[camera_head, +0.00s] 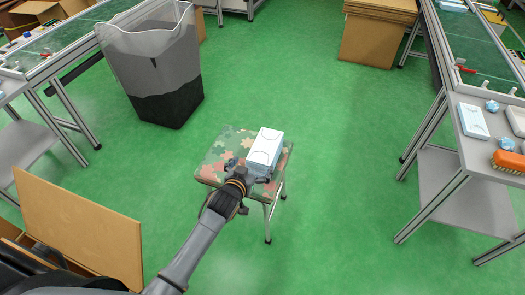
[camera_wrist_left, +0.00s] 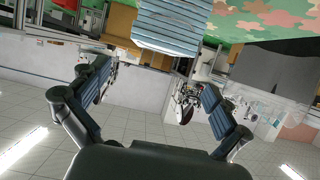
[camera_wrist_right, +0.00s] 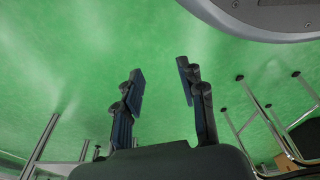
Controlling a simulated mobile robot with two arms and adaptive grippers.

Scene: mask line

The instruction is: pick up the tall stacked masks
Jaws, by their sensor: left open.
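The tall stacked masks (camera_head: 266,147) form a white and light-blue block on the camouflage-patterned stool (camera_head: 213,168). The stack's layered light-blue side also shows at the top of the left wrist view (camera_wrist_left: 172,22). My left gripper (camera_head: 250,181) is at the near side of the stack, low over the stool seat. In the left wrist view its two fingers (camera_wrist_left: 153,80) are wide apart with nothing between them, and the stack lies beyond the tips. My right gripper (camera_wrist_right: 160,78) shows only in its own wrist view, open and empty over the green floor.
A dark grey bin (camera_head: 165,75) stands behind the stool to the left. An open cardboard box (camera_head: 75,225) is at the lower left. A workbench (camera_head: 445,185) on the right carries another white-blue pack (camera_head: 473,121) and an orange brush (camera_head: 508,160). Green floor around the stool is clear.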

